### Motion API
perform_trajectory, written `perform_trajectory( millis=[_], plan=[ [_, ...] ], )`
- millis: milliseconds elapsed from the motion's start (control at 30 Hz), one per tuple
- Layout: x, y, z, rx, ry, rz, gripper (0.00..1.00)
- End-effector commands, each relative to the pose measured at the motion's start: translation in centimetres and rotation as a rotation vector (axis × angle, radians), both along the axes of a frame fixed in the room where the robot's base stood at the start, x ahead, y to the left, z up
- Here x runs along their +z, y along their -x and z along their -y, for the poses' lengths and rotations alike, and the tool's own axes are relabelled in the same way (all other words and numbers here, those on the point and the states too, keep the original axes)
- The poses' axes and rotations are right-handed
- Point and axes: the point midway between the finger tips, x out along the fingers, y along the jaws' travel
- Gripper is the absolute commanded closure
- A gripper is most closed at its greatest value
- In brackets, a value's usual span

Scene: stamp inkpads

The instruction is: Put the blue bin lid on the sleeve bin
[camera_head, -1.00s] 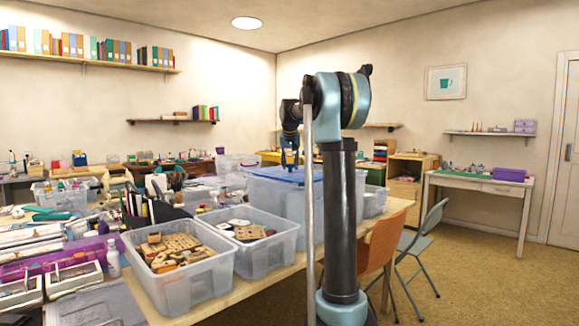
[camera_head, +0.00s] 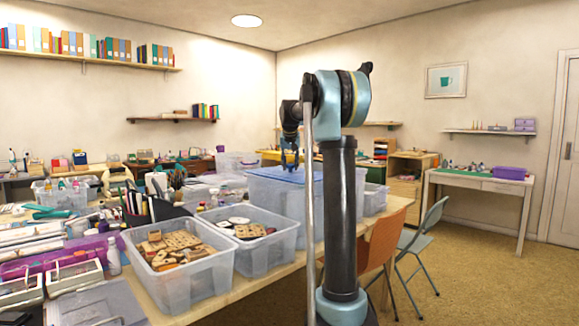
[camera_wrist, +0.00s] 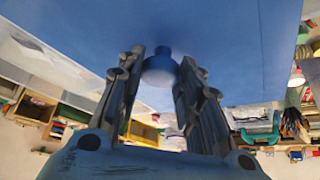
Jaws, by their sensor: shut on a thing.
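The blue bin lid (camera_head: 268,175) lies flat at the top of a large clear bin (camera_head: 272,205), the sleeve bin as far as I can tell, on the table behind the smaller tubs. My gripper (camera_head: 289,163) points down at the lid from above. In the wrist view the lid (camera_wrist: 225,35) fills the top, and its round blue knob (camera_wrist: 160,68) sits between the fingers of my gripper (camera_wrist: 160,78), which is shut on it. Whether the lid rests fully on the rim cannot be told. My arm hides the bin's right part.
Two clear tubs of wooden stamps and round pieces, a near one (camera_head: 185,275) and a farther one (camera_head: 265,255), stand in front of the bin. A smaller clear bin (camera_head: 374,200) is to its right. An orange chair (camera_head: 385,243) stands at the table's right edge.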

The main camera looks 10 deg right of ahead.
Motion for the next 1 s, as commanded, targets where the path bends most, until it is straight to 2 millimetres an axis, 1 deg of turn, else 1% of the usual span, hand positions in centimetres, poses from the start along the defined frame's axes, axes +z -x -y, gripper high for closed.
perform_trajectory(
  millis=[167, 200, 267, 300, 667, 1000],
  plan=[
    [0.0, 0.0, 0.0, 0.0, 0.0, 0.0, 1.0],
    [0.0, 0.0, 0.0, 0.0, 0.0, 0.0, 0.6],
    [0.0, 0.0, 0.0, 0.0, 0.0, 0.0, 0.46],
    [0.0, 0.0, 0.0, 0.0, 0.0, 0.0, 0.43],
    [0.2, 0.0, 0.0, 0.0, 0.0, 0.0, 0.43],
    [2.0, 0.0, 0.0, 0.0, 0.0, 0.0, 0.43]
  ],
)
